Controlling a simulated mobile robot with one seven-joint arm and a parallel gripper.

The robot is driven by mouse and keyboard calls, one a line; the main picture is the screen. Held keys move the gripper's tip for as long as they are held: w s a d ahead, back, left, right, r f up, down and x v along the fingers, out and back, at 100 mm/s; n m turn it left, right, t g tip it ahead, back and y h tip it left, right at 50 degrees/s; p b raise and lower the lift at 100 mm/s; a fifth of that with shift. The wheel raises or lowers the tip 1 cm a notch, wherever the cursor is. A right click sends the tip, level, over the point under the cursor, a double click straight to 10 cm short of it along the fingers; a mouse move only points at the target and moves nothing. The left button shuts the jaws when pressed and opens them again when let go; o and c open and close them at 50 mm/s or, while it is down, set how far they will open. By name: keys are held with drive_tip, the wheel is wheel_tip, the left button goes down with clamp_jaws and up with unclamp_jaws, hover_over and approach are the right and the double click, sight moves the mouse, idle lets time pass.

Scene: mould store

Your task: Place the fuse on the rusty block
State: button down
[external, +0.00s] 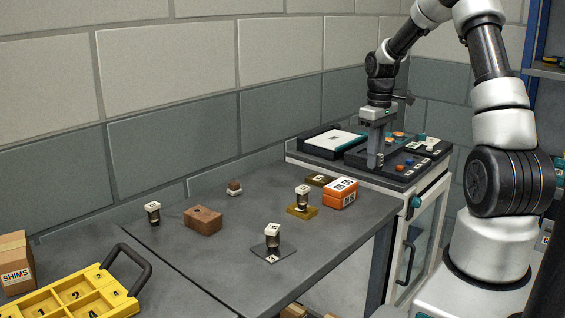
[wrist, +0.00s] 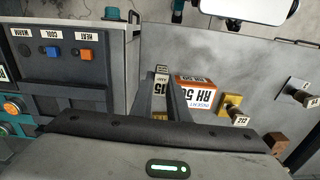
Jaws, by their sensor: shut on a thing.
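My gripper (external: 376,160) points down in front of the grey cabinet with controls, at the right of the external view. In the wrist view its two fingers (wrist: 165,98) are shut on a small fuse (wrist: 159,88) with a white label that seems to read 15 AMP. The fingers cover part of the fuse, and I cannot make it out clearly in the external view. The rusty block (external: 203,220) is a reddish-brown block lying on the grey table, well left of my gripper. It also shows in the wrist view (wrist: 278,142), and its top looks free.
Other posts (external: 273,238) (external: 153,212) stand nearby. A yellow tray (external: 75,299) and a SHIMS box (external: 14,262) are far left.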

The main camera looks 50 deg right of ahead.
drive_tip(key=shift+r, duration=0.7)
